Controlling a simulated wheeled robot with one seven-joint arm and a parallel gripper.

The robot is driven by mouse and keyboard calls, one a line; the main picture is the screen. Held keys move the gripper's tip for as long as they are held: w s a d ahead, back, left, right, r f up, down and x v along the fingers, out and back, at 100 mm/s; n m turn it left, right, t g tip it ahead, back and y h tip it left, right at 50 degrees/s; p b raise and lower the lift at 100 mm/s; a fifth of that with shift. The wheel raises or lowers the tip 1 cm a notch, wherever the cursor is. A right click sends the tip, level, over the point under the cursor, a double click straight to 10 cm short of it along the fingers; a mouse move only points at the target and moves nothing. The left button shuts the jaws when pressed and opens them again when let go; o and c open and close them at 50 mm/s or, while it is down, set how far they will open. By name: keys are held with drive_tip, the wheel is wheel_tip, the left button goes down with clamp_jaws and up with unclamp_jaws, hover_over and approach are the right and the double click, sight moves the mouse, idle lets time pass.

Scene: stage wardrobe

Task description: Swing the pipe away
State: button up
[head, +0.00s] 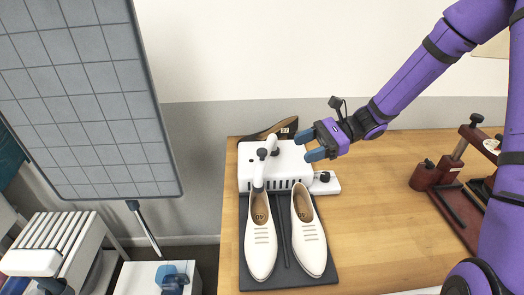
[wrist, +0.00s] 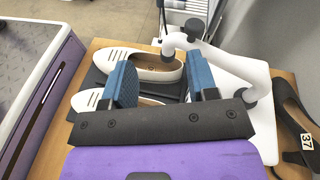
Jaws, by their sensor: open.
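A white machine (head: 292,163) stands at the back of a wooden table. Its white pipe (head: 259,175), with a dark knob (head: 262,153) near its top, reaches down to the opening of the left white shoe (head: 261,240). The right white shoe (head: 308,235) lies beside it, clear of the pipe. My gripper (head: 308,146) is open and empty, above the right part of the machine, to the right of the pipe. In the wrist view, the pipe (wrist: 258,78) curves past the right finger, and its end lies over one shoe (wrist: 146,65). Contact with the finger cannot be told.
The shoes are on a dark mat (head: 283,282). A dark shoe with a number tag (head: 287,127) lies behind the machine. A dark red device (head: 440,180) stands at the right. A gridded grey panel (head: 85,95) rises at the left.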

sight(262, 150)
drive_tip(key=w+f+m+t+y, duration=0.2)
drive_tip(key=w+f+m+y, duration=0.1)
drive_tip(key=w+m, duration=0.1)
drive_tip(key=a, duration=0.7)
drive_tip(key=s+a, duration=0.1)
drive_tip(key=a, duration=0.3)
drive_tip(key=shift+s+a, duration=0.1)
drive_tip(key=shift+a, duration=0.1)
drive_tip(key=shift+c, duration=0.4)
clamp_jaws()
